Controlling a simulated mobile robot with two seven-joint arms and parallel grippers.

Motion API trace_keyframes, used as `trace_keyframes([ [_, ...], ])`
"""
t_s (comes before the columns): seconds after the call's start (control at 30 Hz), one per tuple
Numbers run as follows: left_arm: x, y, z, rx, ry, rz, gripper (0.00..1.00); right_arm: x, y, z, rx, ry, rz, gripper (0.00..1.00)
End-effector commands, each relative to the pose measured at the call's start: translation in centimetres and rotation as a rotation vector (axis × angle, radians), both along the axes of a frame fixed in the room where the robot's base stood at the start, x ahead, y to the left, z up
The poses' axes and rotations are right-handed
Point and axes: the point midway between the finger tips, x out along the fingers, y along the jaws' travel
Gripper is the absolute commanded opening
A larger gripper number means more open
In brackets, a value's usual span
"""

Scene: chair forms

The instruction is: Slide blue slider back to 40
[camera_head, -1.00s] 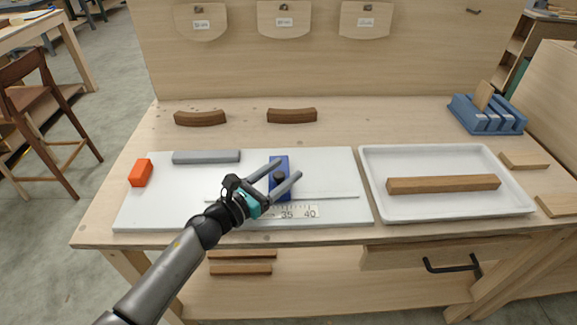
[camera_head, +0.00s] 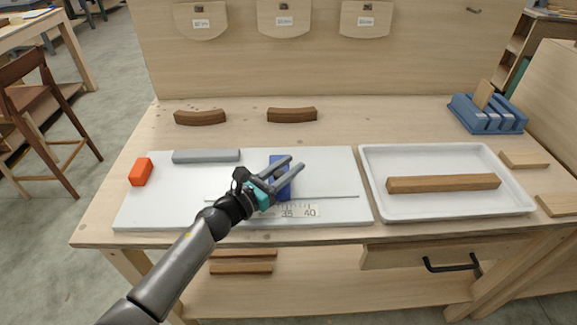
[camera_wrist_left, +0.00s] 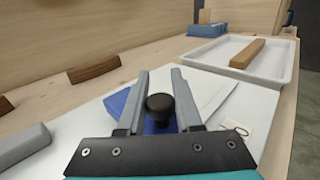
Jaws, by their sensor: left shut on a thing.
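The blue slider (camera_head: 285,190) stands on the white board (camera_head: 150,205), across a thin slot. Its black knob shows in the left wrist view (camera_wrist_left: 160,106); in the head view my fingers hide it. The printed scale (camera_head: 299,211) in front shows 35 and 40. The slider stands near the 35, slightly left of it, with 40 further right. My left gripper (camera_head: 296,163) is shut on the slider's knob, one finger on each side. It also shows in the left wrist view (camera_wrist_left: 159,75). My right gripper is out of view.
An orange block (camera_head: 141,171) and a grey bar (camera_head: 206,156) lie on the board's left part. A white tray (camera_head: 450,211) with a wooden bar (camera_head: 443,184) stands to the right. Two brown curved pieces (camera_head: 200,118) (camera_head: 292,115) lie behind. The slot right of the slider is clear.

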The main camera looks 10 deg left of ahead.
Motion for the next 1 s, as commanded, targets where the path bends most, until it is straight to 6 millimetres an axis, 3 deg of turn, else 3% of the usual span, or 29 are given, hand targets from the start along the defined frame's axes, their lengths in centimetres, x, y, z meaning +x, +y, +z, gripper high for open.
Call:
trace_keyframes([
  [0.17, -0.01, 0.0, -0.01, 0.0, 0.0, 0.0, 0.0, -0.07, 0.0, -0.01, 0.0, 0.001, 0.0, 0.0],
  [1.0, -0.03, -0.01, -0.03, 0.0, 0.001, -0.001, 0.0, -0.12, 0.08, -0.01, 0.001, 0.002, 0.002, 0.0],
])
